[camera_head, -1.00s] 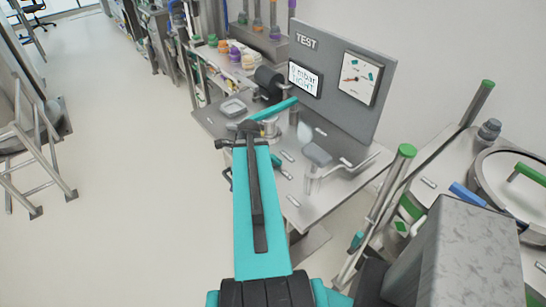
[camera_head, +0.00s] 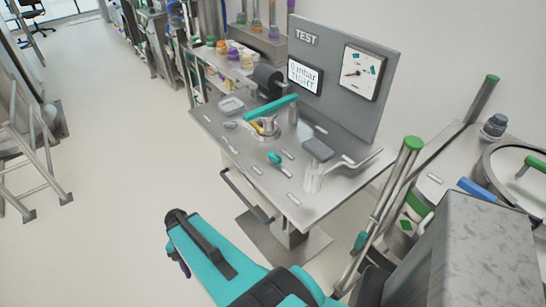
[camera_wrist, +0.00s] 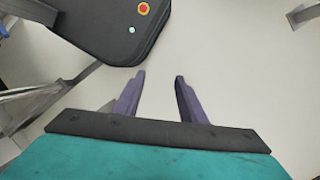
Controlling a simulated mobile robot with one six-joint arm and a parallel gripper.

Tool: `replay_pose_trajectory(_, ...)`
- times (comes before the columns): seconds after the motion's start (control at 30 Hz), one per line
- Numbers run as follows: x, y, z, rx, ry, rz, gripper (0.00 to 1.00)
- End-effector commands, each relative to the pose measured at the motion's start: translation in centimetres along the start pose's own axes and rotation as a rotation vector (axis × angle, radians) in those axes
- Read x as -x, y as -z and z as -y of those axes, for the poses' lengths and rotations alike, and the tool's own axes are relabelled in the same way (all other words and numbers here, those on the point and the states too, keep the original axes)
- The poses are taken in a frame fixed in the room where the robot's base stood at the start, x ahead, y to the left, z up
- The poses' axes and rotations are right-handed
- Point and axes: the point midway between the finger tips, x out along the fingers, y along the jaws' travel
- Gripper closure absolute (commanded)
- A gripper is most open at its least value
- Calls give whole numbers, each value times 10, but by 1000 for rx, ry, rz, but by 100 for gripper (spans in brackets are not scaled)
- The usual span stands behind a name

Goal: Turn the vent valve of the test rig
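The test rig stands on a grey metal table (camera_head: 235,135) with an upright panel marked TEST (camera_head: 345,105). On the table are a long teal lever handle (camera_head: 270,107) over a round metal fitting and a small teal knob (camera_head: 274,158) nearer the front edge. I cannot tell for sure which is the vent valve. My teal arm is low in front of the table, apart from the rig; the gripper's fingers are hidden in the head view. In the wrist view my gripper (camera_wrist: 160,76) has its two purple fingers apart with nothing between them, above pale floor.
The display (camera_head: 305,76) reads 0 mbar with a blurred second line; a dial gauge (camera_head: 357,73) is beside it. A grey pad (camera_head: 317,149) lies on the table. Green-capped posts (camera_head: 408,155) stand at the right. Open floor lies left of the table.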

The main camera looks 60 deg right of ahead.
Motion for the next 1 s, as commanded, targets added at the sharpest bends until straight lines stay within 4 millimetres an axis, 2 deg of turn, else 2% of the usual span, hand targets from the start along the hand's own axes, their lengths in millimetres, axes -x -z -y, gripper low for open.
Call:
replay_pose_trajectory(0.03,-19,-12,1,79,-27,5,62)
replay_pose_trajectory(0.3,-92,-64,-7,510,-161,36,62)
replay_pose_trajectory(0.6,-159,-109,-34,952,-298,99,62)
replay_pose_trajectory(0.8,-178,-122,-47,1109,-347,128,62)
replay_pose_trajectory(1.0,-181,-124,-49,1140,-356,135,62)
